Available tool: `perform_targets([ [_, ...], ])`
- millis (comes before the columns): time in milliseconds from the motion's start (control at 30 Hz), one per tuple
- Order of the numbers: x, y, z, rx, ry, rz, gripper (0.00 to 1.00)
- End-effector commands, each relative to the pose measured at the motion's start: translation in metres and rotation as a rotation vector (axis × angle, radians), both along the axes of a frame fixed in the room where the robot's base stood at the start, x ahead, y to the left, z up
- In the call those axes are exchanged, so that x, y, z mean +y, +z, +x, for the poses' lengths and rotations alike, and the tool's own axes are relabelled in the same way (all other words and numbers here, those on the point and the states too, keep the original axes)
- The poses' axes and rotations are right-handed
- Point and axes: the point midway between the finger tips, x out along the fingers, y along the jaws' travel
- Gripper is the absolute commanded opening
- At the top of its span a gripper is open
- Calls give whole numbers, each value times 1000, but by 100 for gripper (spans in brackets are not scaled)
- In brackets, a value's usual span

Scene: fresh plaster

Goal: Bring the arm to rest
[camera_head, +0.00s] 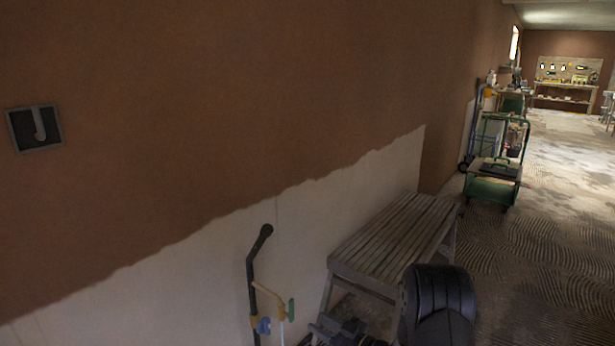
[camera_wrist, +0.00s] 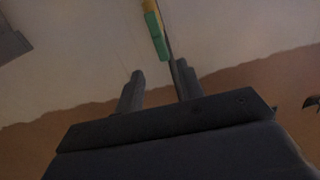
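Beyond the fingertips is the wall, with pale plaster and brown surface. In the head view, a black rounded part of my arm (camera_head: 437,303) stands at the bottom, right of centre. Dark parts left of it, low in the frame, may be my gripper, but its fingers are not clear there.
A dark upright pole (camera_head: 251,280) with a green, yellow and blue fitting (camera_head: 268,313) stands by the wall. Its green and yellow part (camera_wrist: 156,36) appears beyond my fingers. A grey slatted bench (camera_head: 395,235) is close by. A green cart (camera_head: 493,188) stands farther back. Floor at right is clear.

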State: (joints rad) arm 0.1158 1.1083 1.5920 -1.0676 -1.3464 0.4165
Motion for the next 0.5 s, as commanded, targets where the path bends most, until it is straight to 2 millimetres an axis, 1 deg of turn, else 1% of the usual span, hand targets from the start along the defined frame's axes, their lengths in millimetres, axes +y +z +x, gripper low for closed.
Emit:
perform_targets([
  [33, -10, 0, -6, 2, -4, 1, 36],
  [167, -30, 0, -23, 0, -4, 1, 36],
  [200, -17, 1, -16, -2, 5, 0, 36],
  [500, 32, 0, 22, -2, 5, 0, 36],
])
